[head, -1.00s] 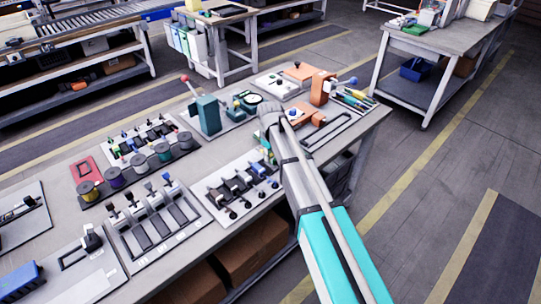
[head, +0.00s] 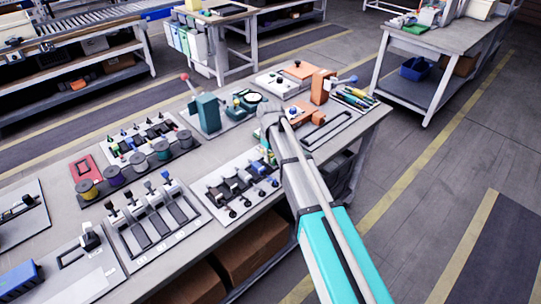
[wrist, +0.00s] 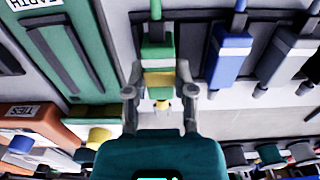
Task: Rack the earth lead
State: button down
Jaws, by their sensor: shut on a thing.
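In the wrist view, my gripper (wrist: 160,82) is shut on a green plug with a yellow band, the earth lead (wrist: 157,50). One finger is on each side of it. Its green cable runs toward the top of the picture, and a small brass-coloured tip shows below the band. A green slotted strip (wrist: 62,50) with a label reading "EARTH" lies to the left, apart from the plug. In the head view my arm hides the gripper and most of the lead. I cannot tell whether the plug touches the surface beneath it.
Blue (wrist: 230,55) and grey-blue plugs (wrist: 285,58) sit close to the right in the wrist view. In the head view, the bench (head: 62,168) holds several fixtures, including a slotted rack (head: 150,218) and spools (head: 112,174).

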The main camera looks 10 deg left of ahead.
jog(key=shift+f+b, duration=0.45)
jog(key=shift+f, duration=0.1)
dwell(0.6)
jog(key=shift+c, duration=1.9)
grip_release()
jog(key=shift+r, duration=0.15)
notch_tip(320, 180, up, 9)
jog(key=p, duration=0.9)
jog(key=s+d+r+p, duration=0.3)
jog(key=s+d, duration=0.2)
jog(key=d, duration=0.5)
jog(key=shift+s+r+p, duration=0.3)
jog(key=shift+s+p, duration=0.05)
jog(key=shift+p, duration=0.05)
